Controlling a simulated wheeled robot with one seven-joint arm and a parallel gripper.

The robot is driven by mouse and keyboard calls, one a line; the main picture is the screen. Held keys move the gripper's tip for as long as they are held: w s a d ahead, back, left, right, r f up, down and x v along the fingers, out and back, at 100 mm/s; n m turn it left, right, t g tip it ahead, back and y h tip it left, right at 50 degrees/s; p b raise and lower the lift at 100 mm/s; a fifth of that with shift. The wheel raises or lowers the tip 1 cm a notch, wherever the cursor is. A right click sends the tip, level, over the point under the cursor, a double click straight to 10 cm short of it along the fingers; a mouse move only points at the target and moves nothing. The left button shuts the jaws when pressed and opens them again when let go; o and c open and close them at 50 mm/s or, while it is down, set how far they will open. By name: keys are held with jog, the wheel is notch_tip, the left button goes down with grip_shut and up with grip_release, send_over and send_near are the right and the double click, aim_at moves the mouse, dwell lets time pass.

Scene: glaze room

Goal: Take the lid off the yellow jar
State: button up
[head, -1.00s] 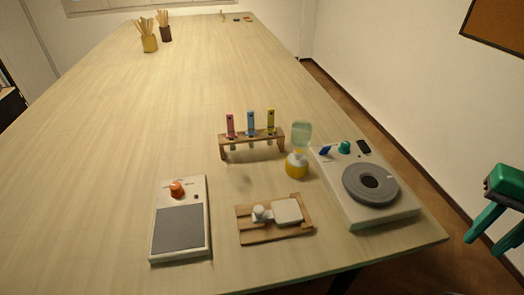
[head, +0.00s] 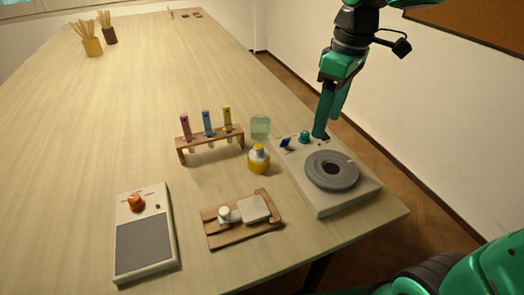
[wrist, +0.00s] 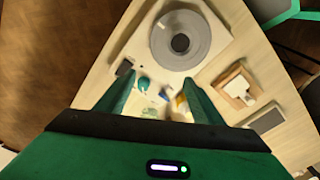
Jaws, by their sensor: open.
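The yellow jar (head: 258,160) stands upright on the table, left of the wheel device, with a pale band and a small yellow top; its lid appears to be on. In the wrist view a bit of yellow that looks like the jar (wrist: 181,103) shows beside the right finger, mostly hidden. My gripper (head: 322,130) is open and empty, pointing down over or behind the back right of the device, right of the jar and apart from it. Both fingers of my gripper (wrist: 158,95) show spread in the wrist view.
A translucent green bottle (head: 260,127) stands just behind the jar. A tube rack (head: 212,148) is to its left, the wheel device (head: 308,190) to its right. A wooden board with a white piece (head: 240,225) and a knobbed plate (head: 145,240) lie in front.

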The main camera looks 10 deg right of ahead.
jog(key=w+a+r+n, duration=0.2)
jog(key=a+n, duration=0.5)
jog(key=a, duration=0.7)
send_over(260, 145)
jog(key=f, duration=0.4)
jog(key=shift+w+d+y, duration=0.3)
jog(key=shift+s+a+f, duration=0.1)
jog(key=shift+f, duration=0.9)
jog(key=shift+s+a+f, duration=0.1)
jog(key=shift+s+f, duration=0.05)
jog(key=shift+f, duration=0.8)
jog(key=shift+s+a+f, duration=0.1)
jog(key=shift+f, duration=0.9)
jog(key=c, duration=1.1)
